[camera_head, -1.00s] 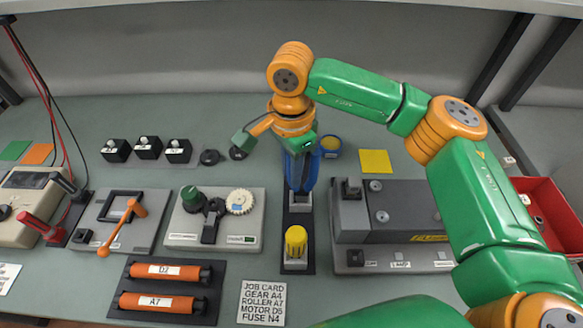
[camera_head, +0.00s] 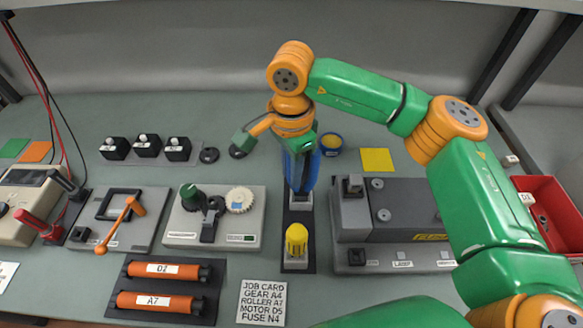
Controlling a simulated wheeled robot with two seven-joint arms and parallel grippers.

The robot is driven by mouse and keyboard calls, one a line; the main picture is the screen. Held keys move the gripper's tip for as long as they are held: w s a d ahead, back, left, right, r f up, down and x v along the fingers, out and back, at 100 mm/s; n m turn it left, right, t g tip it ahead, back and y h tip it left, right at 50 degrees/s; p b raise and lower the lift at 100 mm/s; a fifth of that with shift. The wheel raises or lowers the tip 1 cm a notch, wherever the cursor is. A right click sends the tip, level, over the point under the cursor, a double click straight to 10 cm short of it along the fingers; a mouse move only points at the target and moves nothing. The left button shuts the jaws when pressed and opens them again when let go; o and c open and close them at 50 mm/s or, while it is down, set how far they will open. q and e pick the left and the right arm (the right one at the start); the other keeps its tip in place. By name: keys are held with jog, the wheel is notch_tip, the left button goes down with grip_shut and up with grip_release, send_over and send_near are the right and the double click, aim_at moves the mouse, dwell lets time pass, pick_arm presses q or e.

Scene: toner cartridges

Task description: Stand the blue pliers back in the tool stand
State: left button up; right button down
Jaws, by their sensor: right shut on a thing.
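The blue pliers (camera_head: 309,174) are upright in the middle of the bench, handles up and jaws down. My right gripper (camera_head: 299,148) is shut on them at the upper end and partly hides them. The tool stand (camera_head: 298,218) is a dark strip with grey socket blocks. The pliers' lower end is at the rear block (camera_head: 299,203); I cannot tell how deep it sits in it. A yellow-handled tool (camera_head: 296,240) stands in the front block. My left gripper is not in view.
A grey machine (camera_head: 400,210) stands close right of the tool stand, and a panel with a green knob and white gear (camera_head: 217,220) close left. A blue-rimmed yellow roll (camera_head: 331,144) is behind right. A red bin (camera_head: 550,205) is at far right.

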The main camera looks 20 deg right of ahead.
jog(key=shift+f+b, duration=0.35)
jog(key=shift+f, duration=0.05)
jog(key=c, duration=0.7)
grip_release()
jog(key=shift+o, duration=0.2)
notch_tip(320, 180, up, 7)
jog(key=shift+r+b, duration=0.15)
jog(key=shift+b, duration=0.25)
